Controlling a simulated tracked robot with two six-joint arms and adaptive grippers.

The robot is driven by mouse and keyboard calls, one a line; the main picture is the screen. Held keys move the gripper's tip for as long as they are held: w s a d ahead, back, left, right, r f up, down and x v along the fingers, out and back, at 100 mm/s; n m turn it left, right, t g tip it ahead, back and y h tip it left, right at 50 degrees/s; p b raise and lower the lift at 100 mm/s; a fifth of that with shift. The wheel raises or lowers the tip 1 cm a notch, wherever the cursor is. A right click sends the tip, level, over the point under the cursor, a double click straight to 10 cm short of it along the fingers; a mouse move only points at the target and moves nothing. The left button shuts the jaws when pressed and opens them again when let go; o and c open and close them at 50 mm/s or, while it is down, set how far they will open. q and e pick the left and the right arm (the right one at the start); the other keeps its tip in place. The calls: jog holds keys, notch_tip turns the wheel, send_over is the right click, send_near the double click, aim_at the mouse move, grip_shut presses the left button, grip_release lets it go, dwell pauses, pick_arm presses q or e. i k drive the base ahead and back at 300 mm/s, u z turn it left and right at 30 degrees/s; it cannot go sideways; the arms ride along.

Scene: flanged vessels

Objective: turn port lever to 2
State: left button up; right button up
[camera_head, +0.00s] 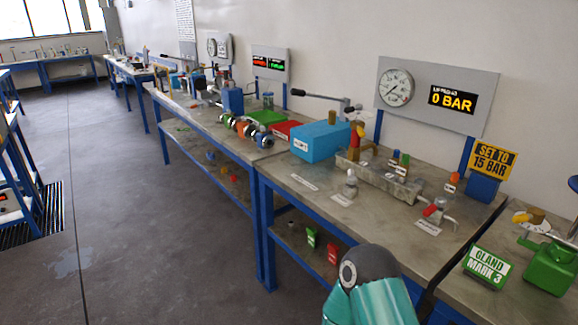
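I cannot tell for sure which handle is the port lever, and no number 2 is readable. Candidates stand on the near bench (290,216): a red-handled valve (431,210) at its front right, and a red and yellow upright handle (355,138) on the grey metal block (378,180). A small grey fitting with a pale knob (351,184) stands in front of the block. Small labels lie beside these parts, too small to read. A teal and dark grey link of my own arm shows at the bottom. Neither gripper is in view.
A blue box (320,141) with a long-handled pump behind it stands at the bench's back left. A gauge panel (437,95) reads 0 BAR; a yellow sign (493,159) says SET TO 15 BAR. A green GLAND MARK 3 sign (487,267) and green vessel (550,266) stand right.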

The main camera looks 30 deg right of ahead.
aim_at(352, 178)
jog(key=u, duration=0.85)
jog(key=i, duration=1.9)
jog(key=u, duration=0.35)
jog(key=i, duration=0.7)
jog(key=z, duration=1.55)
jog(key=i, duration=0.25)
jog(key=z, duration=2.75)
jog(key=k, duration=0.35)
jog(key=z, duration=0.05)
